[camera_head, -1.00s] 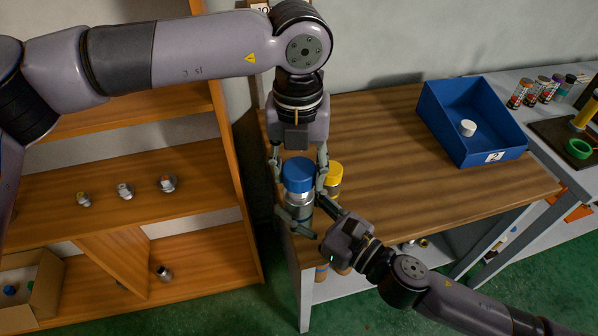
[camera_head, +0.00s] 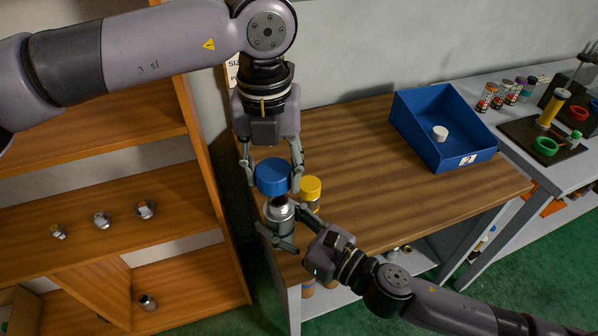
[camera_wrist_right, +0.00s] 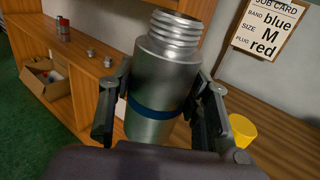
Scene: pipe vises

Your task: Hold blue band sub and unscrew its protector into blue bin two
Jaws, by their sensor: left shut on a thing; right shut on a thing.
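The blue band sub (camera_wrist_right: 160,80) is a grey metal cylinder with a blue band and a bare threaded top, also in the head view (camera_head: 279,211). My right gripper (camera_wrist_right: 160,115) is shut around its body and holds it upright by the table's left front corner. The blue protector (camera_head: 272,176) is off the sub, just above its open end. My left gripper (camera_head: 271,172), pointing down, is shut on the protector. Blue bin two (camera_head: 443,158), labelled 2, stands on the table to the right with a white cap (camera_head: 440,133) inside.
A yellow-capped sub (camera_head: 311,189) stands close to the right of the held sub. The wooden table (camera_head: 345,150) is clear between it and the bin. A shelf (camera_head: 110,235) with several small fittings stands left. A job card (camera_wrist_right: 269,27) hangs on the wall.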

